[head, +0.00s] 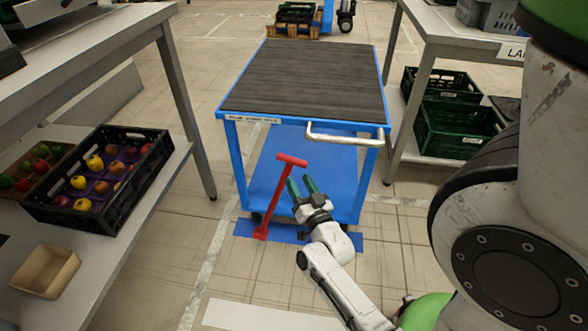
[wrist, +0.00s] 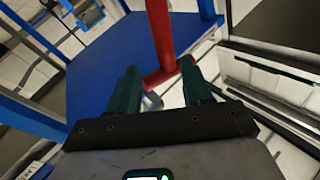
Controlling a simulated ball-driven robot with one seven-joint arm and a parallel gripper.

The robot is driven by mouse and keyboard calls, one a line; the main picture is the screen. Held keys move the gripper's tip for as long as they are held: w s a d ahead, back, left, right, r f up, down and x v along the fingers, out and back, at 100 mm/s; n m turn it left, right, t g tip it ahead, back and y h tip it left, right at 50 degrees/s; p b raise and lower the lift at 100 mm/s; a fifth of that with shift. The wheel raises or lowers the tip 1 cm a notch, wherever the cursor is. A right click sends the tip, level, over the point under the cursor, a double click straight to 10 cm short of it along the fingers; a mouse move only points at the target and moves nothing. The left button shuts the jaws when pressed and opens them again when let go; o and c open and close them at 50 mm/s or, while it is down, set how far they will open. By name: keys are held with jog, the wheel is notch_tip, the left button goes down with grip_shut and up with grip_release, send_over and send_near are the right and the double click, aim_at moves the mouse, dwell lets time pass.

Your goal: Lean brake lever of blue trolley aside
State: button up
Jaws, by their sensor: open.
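The blue trolley (head: 239,177) stands ahead with a dark ribbed top and a blue lower deck. Its red brake lever (head: 274,202) rises at the near left corner and leans to the right, with a red crossbar (head: 292,160) at its top. My gripper (head: 302,184) is open, its two green fingers pointing up just right of and below the crossbar. In the wrist view the red lever (wrist: 160,33) and its crossbar (wrist: 168,73) lie beyond the fingertips of my gripper (wrist: 163,82). Whether a finger touches the bar I cannot tell.
A pale push handle (head: 345,139) juts from the trolley's near edge, above and right of my gripper. A left bench holds a black fruit crate (head: 55,216) and an empty tan box (head: 45,271). Green crates (head: 452,132) sit under the right table. Floor in front is mostly clear.

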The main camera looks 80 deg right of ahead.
jog(key=shift+p+v, duration=0.3)
jog(key=shift+v, duration=1.9)
jog(key=w+a+f+n+y, duration=0.4)
jog(key=w+a+n+y, duration=0.3)
jog(key=w+a+y, duration=0.45)
jog(key=s+a+n+g+y, duration=0.2)
jog(key=s+a+n+g, duration=0.15)
jog(key=a, duration=0.35)
jog(key=s+a+n+g+y, duration=0.25)
jog(key=s+a+g, duration=0.2)
jog(key=a, duration=0.25)
jog(key=s+a+r+g, duration=0.1)
jog(key=s+a+g, duration=0.1)
jog(key=s+g, duration=0.15)
notch_tip(320, 180, up, 30)
jog(key=p, duration=3)
jog(key=shift+s+d, duration=0.15)
jog(key=shift+d, duration=0.1)
